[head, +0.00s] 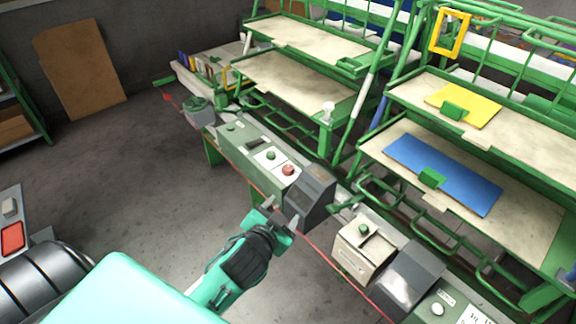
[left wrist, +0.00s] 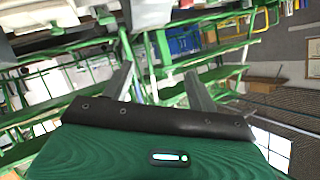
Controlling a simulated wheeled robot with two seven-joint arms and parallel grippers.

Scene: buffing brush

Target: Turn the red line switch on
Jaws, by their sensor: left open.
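A round red button (head: 288,170) sits on a pale plate on the long green control housing in the middle of the head view. A green button (head: 270,155) is beside it on the left. A thin red line (head: 318,250) runs along the near side of the housing. I cannot tell any switch position. My right gripper is out of view.
Green racks with shelves stand behind the housing; one shelf holds a blue sheet (head: 443,175), another a yellow sheet (head: 465,104). A beige box (head: 362,250) and a second grey hood (head: 408,280) lie to the right. The floor (head: 125,175) at left is clear.

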